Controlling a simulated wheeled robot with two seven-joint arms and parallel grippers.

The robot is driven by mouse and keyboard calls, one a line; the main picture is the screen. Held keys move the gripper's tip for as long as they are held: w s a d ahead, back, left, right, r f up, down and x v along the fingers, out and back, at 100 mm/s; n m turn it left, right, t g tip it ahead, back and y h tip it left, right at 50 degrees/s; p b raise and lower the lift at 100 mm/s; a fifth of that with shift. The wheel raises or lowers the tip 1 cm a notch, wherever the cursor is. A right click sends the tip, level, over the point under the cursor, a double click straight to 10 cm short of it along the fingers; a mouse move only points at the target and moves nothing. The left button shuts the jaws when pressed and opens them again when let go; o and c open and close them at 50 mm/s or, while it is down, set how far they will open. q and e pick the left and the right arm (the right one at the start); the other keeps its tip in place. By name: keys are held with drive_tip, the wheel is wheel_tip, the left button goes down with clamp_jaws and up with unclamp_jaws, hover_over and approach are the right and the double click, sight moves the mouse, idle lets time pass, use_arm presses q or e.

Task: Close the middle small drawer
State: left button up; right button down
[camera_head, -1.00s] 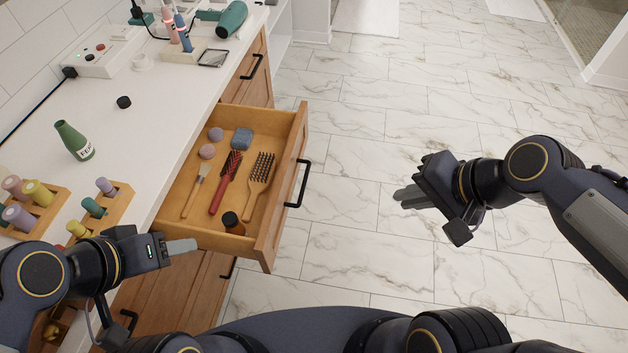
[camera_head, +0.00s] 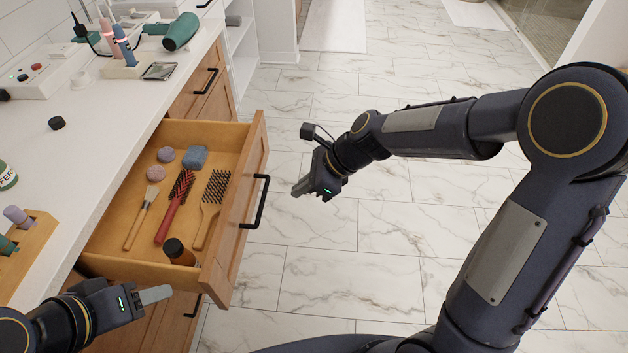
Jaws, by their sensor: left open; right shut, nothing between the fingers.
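The middle small drawer (camera_head: 233,215) is pulled out from the wooden cabinet under the counter. Its black bar handle (camera_head: 257,202) is on the front panel, facing right. Inside lie a red brush (camera_head: 172,208), a wooden paddle brush (camera_head: 212,205), a light-handled brush (camera_head: 142,217), a blue block (camera_head: 195,157), two round mauve items and a dark brown bottle (camera_head: 180,252). My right gripper (camera_head: 298,189) is shut and empty, to the right of the handle and apart from it. My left gripper (camera_head: 165,294) is open at the drawer's near end; its fingers overlap in this view.
Another closed front with a handle (camera_head: 206,81) lies beyond. The marble floor (camera_head: 330,270) to the right is clear.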

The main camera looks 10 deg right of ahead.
use_arm(q)
drive_tip(key=shift+f+b, duration=0.35)
drive_tip(key=shift+f, duration=0.25)
use_arm(e)
drive_tip(key=w+a+f, duration=0.1)
drive_tip(key=a+f, duration=0.2)
drive_tip(key=a, duration=0.2)
drive_tip(key=shift+w+a, duration=0.2)
drive_tip(key=shift+w, duration=0.15)
drive_tip(key=shift+r, duration=0.1)
